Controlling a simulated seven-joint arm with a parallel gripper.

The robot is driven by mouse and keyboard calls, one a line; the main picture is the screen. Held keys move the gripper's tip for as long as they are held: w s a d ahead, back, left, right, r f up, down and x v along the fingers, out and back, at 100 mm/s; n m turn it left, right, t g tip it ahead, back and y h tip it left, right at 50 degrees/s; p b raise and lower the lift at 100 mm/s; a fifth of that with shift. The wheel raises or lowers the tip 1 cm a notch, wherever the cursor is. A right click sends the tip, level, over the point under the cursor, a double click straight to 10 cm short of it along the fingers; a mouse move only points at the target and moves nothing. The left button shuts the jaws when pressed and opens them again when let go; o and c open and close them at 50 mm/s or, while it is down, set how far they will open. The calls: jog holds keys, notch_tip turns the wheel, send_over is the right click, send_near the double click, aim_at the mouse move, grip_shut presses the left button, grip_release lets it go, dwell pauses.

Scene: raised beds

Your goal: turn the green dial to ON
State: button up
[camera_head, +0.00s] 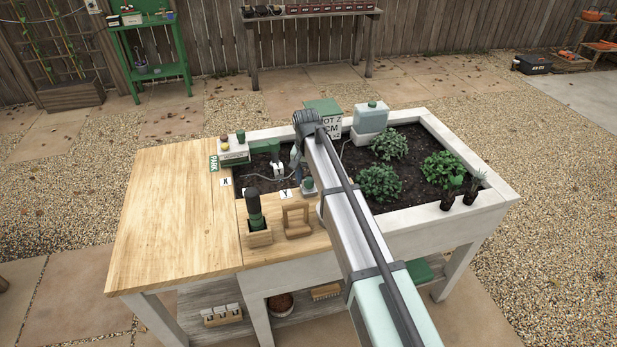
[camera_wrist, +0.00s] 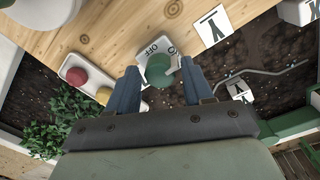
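The green dial (camera_wrist: 158,71) sits on a white plate (camera_wrist: 148,52) in the wrist view. "OFF" is printed on the plate, and part of a second label starting with O shows at its right corner. My gripper (camera_wrist: 160,68) is open. Its two dark blue fingers stand on either side of the dial, with a gap on each side. I cannot tell the fingers' height over the dial or where its pointer is. In the head view the dial (camera_head: 308,184) is small at the planter's wooden edge, just below my gripper (camera_head: 297,163).
A white box with a red button (camera_wrist: 75,76) and a yellow button (camera_wrist: 103,96) lies left of the dial in the wrist view. A Y card (camera_wrist: 212,27) and a small white fitting (camera_wrist: 238,89) are to the right. Leafy plants (camera_head: 380,183) grow in the soil. The wooden top (camera_head: 170,205) is clear.

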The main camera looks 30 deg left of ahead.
aim_at(307, 180)
jog(key=shift+o, duration=0.7)
notch_tip(307, 180, up, 14)
jog(key=shift+a, duration=0.25)
jog(key=shift+f, duration=0.1)
